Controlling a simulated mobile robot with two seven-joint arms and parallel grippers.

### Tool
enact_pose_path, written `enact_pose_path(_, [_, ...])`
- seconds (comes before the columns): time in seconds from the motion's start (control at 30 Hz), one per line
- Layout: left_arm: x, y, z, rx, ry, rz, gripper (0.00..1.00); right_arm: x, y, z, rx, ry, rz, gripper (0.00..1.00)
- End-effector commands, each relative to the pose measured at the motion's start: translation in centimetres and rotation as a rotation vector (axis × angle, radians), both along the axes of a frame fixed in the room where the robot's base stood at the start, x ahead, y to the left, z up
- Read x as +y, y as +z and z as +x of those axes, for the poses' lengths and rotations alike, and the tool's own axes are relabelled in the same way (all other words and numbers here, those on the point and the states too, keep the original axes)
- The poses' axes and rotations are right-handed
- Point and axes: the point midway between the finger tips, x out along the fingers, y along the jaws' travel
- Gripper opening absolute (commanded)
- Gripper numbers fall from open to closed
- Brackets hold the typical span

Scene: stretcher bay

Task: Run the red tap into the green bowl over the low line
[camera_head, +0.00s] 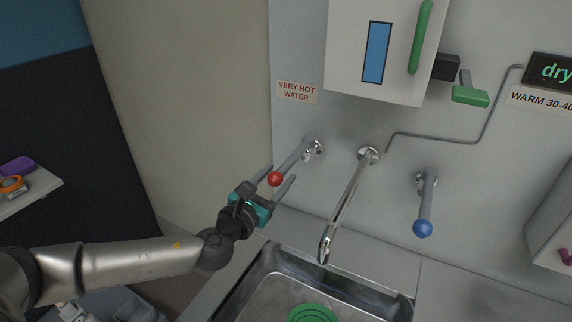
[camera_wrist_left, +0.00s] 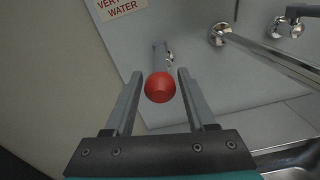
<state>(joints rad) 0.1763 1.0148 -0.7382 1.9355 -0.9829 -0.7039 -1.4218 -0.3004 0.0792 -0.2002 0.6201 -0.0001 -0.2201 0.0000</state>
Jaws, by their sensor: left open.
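The red tap is a metal lever with a red ball end (camera_head: 275,179) on the wall, below the "VERY HOT WATER" label. My left gripper (camera_head: 279,182) is open, with its fingers on either side of the red ball. In the left wrist view the red ball (camera_wrist_left: 159,87) sits between the two fingertips, with a gap on each side. The green bowl (camera_head: 312,313) is in the steel sink, cut off by the lower picture edge. Its line and contents cannot be made out. The spout (camera_head: 343,207) hangs over the sink; no water shows at its mouth. My right gripper is not in view.
A lever with a blue ball (camera_head: 423,228) is right of the spout. A white dispenser (camera_head: 375,50) with a green handle hangs above. A sign reading "dry" (camera_head: 556,71) is at the right. A shelf (camera_head: 35,195) with small items stands at the far left. The sink rim (camera_head: 232,283) is below my gripper.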

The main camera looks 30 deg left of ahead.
Motion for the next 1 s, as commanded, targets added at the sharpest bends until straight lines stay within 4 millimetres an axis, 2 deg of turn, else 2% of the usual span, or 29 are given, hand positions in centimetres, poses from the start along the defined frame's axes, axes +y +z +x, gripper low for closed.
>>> enact_pose_path(0.1, [-0.1, 0.2, 1.8, -0.003, 0.001, -0.001, 0.56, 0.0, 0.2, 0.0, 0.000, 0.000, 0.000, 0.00])
enact_pose_path(0.3, [-0.1, 0.0, 3.8, 0.000, 0.002, -0.001, 0.56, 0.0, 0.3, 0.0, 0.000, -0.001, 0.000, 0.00])
enact_pose_path(0.73, [-0.1, 0.0, 4.5, 0.001, 0.000, 0.000, 0.56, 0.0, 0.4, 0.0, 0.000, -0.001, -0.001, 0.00])
enact_pose_path(1.0, [-0.1, 0.0, 4.4, 0.001, 0.000, 0.000, 0.25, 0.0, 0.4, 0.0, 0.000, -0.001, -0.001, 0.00])
